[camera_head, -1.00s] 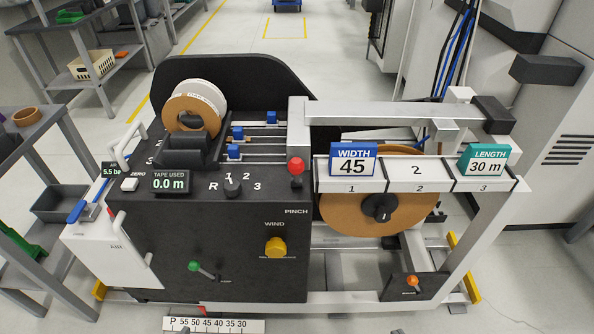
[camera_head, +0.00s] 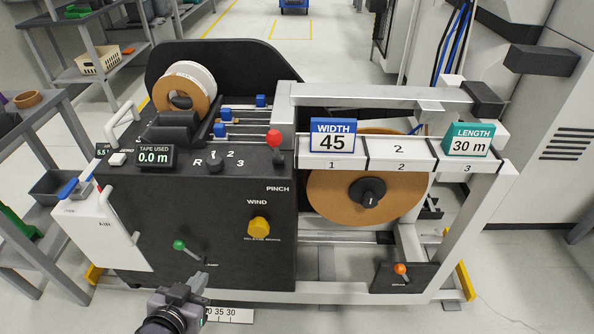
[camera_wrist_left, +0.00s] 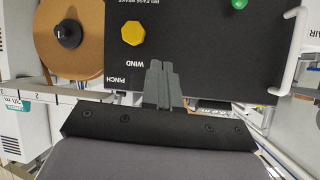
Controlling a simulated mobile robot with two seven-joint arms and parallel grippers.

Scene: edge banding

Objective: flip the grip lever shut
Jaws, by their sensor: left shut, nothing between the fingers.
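A lever with a green knob (camera_head: 180,245) sits low on the machine's black front panel, and its small label is not readable. The green knob also shows at the top edge of the left wrist view (camera_wrist_left: 239,4). Another lever with an orange knob (camera_head: 401,268) stands on a small dark plate at lower right. I cannot read which of them is marked as the grip lever. My left gripper (camera_head: 190,286) is low in front of the panel, below the green knob and apart from it. Its fingers (camera_wrist_left: 158,68) are together and empty. My right gripper is not in view.
The black panel (camera_head: 235,205) carries a yellow wind knob (camera_head: 259,227) and a red-knobbed pinch lever (camera_head: 273,139). A brown tape roll (camera_head: 335,200) hangs at right behind the frame. A white air box with a handle (camera_head: 100,230) juts out at left. A scale strip (camera_head: 230,315) lies below.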

